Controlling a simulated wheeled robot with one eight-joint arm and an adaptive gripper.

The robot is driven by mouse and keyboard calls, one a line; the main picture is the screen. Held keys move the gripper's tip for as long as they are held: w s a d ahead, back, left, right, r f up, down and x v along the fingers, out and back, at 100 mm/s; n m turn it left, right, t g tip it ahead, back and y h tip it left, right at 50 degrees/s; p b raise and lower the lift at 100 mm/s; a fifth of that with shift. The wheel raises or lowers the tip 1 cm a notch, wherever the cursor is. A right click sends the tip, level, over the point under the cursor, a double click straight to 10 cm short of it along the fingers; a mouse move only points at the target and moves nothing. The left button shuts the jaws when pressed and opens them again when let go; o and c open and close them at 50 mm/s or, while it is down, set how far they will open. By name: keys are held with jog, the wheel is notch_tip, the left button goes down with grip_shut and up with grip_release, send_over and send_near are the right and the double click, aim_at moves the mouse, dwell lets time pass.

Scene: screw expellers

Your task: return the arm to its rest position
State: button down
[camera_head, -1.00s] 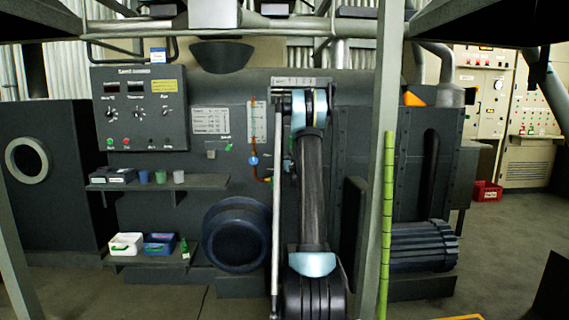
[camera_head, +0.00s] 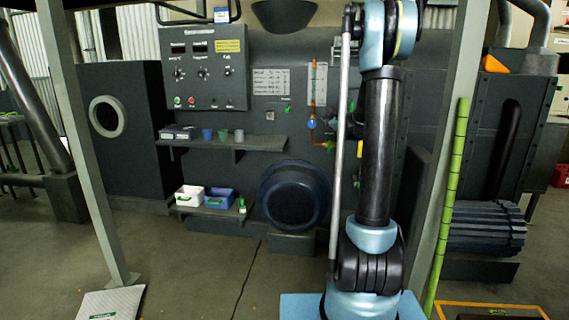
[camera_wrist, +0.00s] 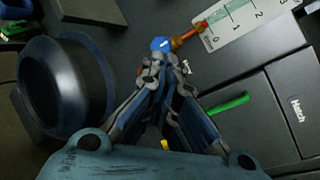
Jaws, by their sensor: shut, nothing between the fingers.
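My arm stands upright right of centre in the head view, its upper joint near the top edge. A blue ball-like part (camera_wrist: 160,44) on an orange pipe shows just beyond the fingertips. I cannot tell whether they touch it.
The dark machine carries a control panel (camera_head: 204,68), a shelf (camera_head: 255,142) with small cups and a round drum (camera_head: 295,194). A grey post (camera_head: 449,150) and a green pole (camera_head: 448,205) stand right of my arm. Floor at lower left is mostly open.

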jog(key=s+a+f+n+g, duration=0.25)
jog(key=s+n, duration=0.25)
jog(key=s, duration=0.4)
jog(key=s+a+f+n+g, duration=0.15)
jog(key=s+a+n, duration=0.25)
jog(key=s, duration=0.6)
jog(key=s+a+f+n+g, duration=0.1)
jog(key=s+a+n+g, duration=0.3)
jog(key=s, duration=0.5)
jog(key=s+d+f+n+g+h, duration=0.1)
jog(key=s+f+n, duration=0.3)
jog(key=s, duration=0.6)
jog(key=s+d+f+n+g+h, duration=0.2)
jog(key=s+f, duration=0.4)
jog(key=s, duration=0.5)
jog(key=s+d+f+n+g+h, duration=0.1)
jog(key=s+d+f+n, duration=0.4)
jog(key=s, duration=0.5)
jog(key=shift+s+f+n+g+h, duration=0.3)
jog(key=shift+f+g+h, duration=0.1)
jog(key=shift+f+h, duration=0.2)
